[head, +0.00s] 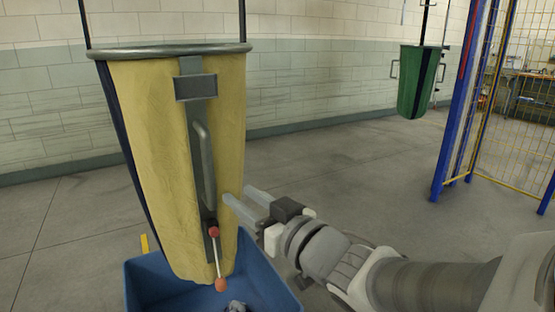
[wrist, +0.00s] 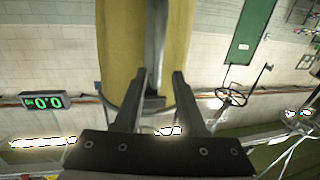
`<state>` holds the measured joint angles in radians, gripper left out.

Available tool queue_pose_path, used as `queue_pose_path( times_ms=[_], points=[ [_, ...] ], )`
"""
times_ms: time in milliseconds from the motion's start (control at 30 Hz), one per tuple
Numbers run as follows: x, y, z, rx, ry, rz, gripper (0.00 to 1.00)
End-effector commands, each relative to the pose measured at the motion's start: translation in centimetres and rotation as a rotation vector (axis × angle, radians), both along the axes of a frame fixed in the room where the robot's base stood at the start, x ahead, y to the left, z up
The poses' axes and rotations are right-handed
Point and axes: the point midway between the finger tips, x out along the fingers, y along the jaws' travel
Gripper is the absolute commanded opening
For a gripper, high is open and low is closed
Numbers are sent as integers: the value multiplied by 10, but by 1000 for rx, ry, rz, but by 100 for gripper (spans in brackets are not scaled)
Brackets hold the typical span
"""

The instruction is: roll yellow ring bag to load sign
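The yellow ring bag (head: 150,150) hangs by its grey metal ring at the left of the head view, with a grey strip, a small dark plate and a grey bar handle (head: 203,165) on its face. My gripper (head: 243,202) is open at the bag's lower right, its fingers pointing towards it. In the wrist view the two spread fingers (wrist: 158,85) lie in front of the yellow bag (wrist: 120,60), with the grey strip or handle between them in the picture; I cannot tell if they touch it. I see no sign clearly marked as a load sign.
A blue bin (head: 145,285) stands under the bag. A red-and-orange-ended rod (head: 217,258) hangs at the bag's bottom. A green bag (head: 418,80) hangs far right, near a blue-and-yellow mesh fence (head: 450,120). A green-digit display (wrist: 45,101) shows in the wrist view. The middle floor is clear.

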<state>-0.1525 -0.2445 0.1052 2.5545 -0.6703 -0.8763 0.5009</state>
Motion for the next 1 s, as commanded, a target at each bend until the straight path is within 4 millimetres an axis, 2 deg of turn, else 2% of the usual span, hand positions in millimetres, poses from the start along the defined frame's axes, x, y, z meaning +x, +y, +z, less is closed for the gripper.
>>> queue_pose_path(
  times_ms=[33,267,333,700,1000],
  points=[
    [3,3,5,-1,5,2,40],
    [14,13,4,-3,4,-5,40],
    [28,26,-3,-1,0,-2,40],
    [84,77,-3,0,0,-4,40],
    [114,105,-1,-1,-1,-5,40]
  ],
)
